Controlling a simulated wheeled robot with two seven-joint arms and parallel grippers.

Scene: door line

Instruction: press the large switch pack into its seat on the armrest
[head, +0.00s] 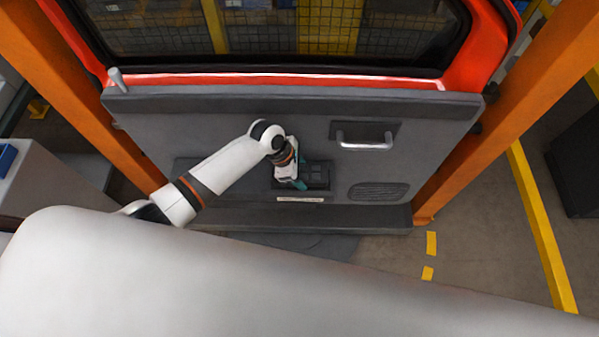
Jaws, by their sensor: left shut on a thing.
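The door's inner panel (240,120) is dark grey under a red window frame. The armrest (215,182) is a dark ledge low on the panel. The large switch pack (316,174) is a dark block with button-like squares at the armrest. My left gripper (298,184) is shut at the pack's left side and hides part of it. I cannot tell from this view whether the pack is fully down in its seat. My right gripper is not in view.
A silver pull handle (364,142) sticks out to the right of the pack. A speaker grille (379,192) is low on the right. Orange posts (527,105) flank the door. A blue item (7,158) lies on a grey surface at far left.

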